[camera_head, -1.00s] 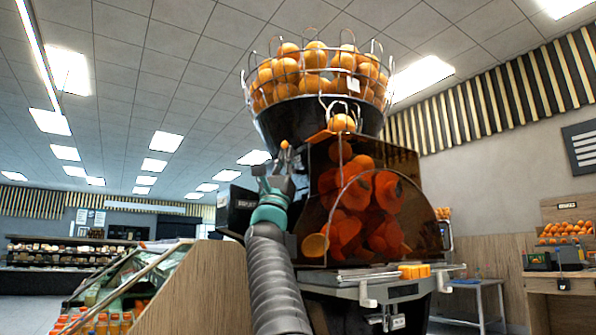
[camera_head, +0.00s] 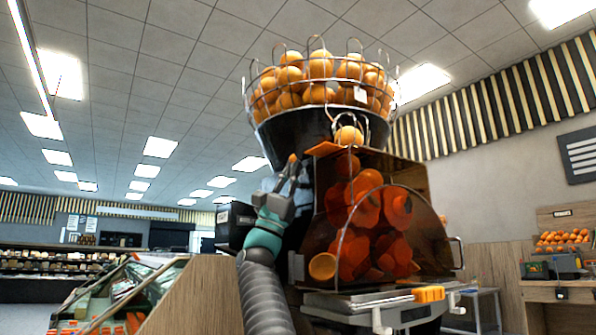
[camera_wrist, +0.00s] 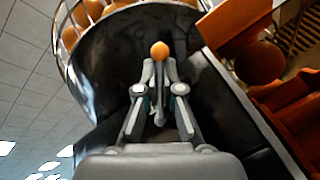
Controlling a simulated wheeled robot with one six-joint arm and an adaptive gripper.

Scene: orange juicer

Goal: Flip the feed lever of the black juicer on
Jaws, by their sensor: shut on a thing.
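The black juicer (camera_head: 304,196) stands in the middle of the head view, with a dark tinted front over red-orange pressing drums. Its feed lever (camera_head: 292,159) shows as a small orange knob on a short stem at the left side, below the black hopper bowl. My gripper (camera_head: 287,178) reaches up to it from below. In the wrist view, my gripper (camera_wrist: 159,72) is shut on the lever's stem, and the round orange knob (camera_wrist: 160,50) stands out just beyond the fingertips.
A wire basket of oranges (camera_head: 318,84) tops the juicer. A metal tray ledge (camera_head: 360,300) juts out at its front. A wooden-sided display case (camera_head: 205,292) stands to the left, and a counter with oranges (camera_head: 560,290) to the right.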

